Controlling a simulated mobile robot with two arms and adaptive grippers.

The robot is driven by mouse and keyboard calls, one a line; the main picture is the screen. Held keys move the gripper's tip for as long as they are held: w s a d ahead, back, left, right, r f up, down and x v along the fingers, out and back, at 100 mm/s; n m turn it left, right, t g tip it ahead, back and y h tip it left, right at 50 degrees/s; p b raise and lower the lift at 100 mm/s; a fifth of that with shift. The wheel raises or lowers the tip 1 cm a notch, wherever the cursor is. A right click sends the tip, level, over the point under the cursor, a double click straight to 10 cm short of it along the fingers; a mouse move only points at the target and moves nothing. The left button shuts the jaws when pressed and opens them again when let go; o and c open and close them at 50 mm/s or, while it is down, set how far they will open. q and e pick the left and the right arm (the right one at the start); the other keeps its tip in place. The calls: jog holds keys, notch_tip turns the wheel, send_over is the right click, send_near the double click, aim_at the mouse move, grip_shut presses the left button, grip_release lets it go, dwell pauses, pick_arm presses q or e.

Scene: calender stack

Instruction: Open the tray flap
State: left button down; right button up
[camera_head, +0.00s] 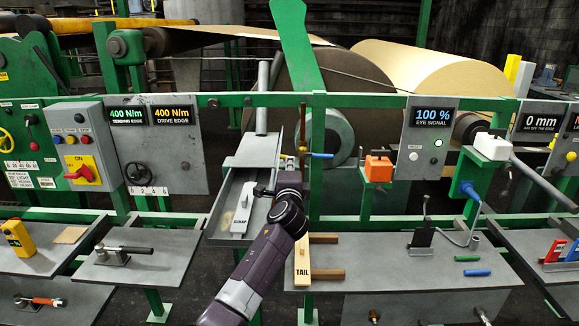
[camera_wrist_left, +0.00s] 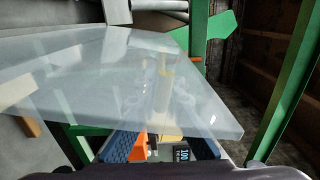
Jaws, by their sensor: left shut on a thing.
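The grey scrap tray (camera_head: 218,216) hangs on the green frame, left of centre in the head view. In the left wrist view a clear, pale panel, which looks like the tray flap (camera_wrist_left: 90,75), slants across the picture in front of the camera. My left gripper is shut on its edge, though the exact contact is hard to see. My right gripper is not in view.
A green post (camera_head: 316,170) stands just right of my left wrist. A wooden TAIL strip (camera_head: 302,262) lies on the right bench (camera_head: 410,262). The left bench (camera_head: 140,252) holds a black-handled tool (camera_head: 122,251). Large paper rolls (camera_head: 425,85) fill the back.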

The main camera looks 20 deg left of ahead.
pick_arm(q)
jog(key=c, duration=2)
grip_release()
jog(key=shift+d, duration=0.15)
jog(key=shift+c, duration=0.2)
jog(key=v, duration=1.2)
jog(key=shift+s+f, duration=0.1)
